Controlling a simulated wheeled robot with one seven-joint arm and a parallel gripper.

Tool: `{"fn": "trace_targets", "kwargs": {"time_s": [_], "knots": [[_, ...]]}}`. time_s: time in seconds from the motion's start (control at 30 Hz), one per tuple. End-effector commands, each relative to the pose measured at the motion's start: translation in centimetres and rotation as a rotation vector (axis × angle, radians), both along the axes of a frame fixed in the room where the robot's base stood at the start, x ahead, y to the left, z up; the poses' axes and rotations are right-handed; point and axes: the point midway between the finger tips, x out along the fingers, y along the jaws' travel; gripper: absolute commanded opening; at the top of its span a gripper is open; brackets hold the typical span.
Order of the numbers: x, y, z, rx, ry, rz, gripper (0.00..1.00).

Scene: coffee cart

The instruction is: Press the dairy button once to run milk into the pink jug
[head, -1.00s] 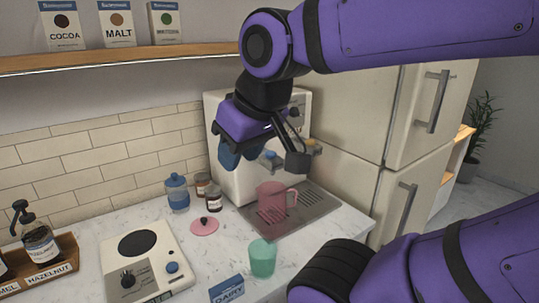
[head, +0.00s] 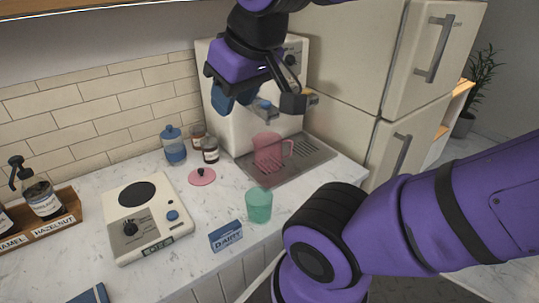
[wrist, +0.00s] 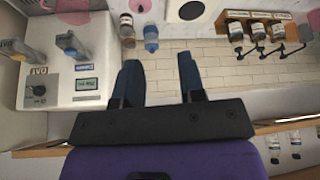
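The pink jug (head: 267,151) stands upright on the drip tray (head: 308,154) of the cream dispenser (head: 215,62), below its spouts. In the wrist view, the dispenser (wrist: 110,58) is at the left with two grey spouts. A blue part (head: 263,104) shows above the jug in the head view. My gripper (head: 228,99) is in front of the dispenser's upper left, apart from the jug. The wrist view shows my gripper (wrist: 159,74) open and empty.
A blue dairy card (head: 226,237), a green cup (head: 259,205), a pink lid (head: 202,178) and a blue-lidded jar (head: 174,147) stand or lie on the counter. A scale (head: 148,226) and a syrup rack (head: 54,234) are left. The fridge (head: 345,70) is close on the right.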

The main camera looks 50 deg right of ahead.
Motion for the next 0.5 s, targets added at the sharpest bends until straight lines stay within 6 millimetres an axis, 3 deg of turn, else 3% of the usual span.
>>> {"fn": "trace_targets", "kwargs": {"time_s": [0.27, 0.43, 0.5], "knots": [[0.00, 0.00, 0.00, 0.000, 0.000, 0.000, 0.37], [0.00, 0.00, 0.00, 0.000, 0.000, 0.000, 0.02], [0.00, 0.00, 0.00, 0.000, 0.000, 0.000, 0.00]]}}
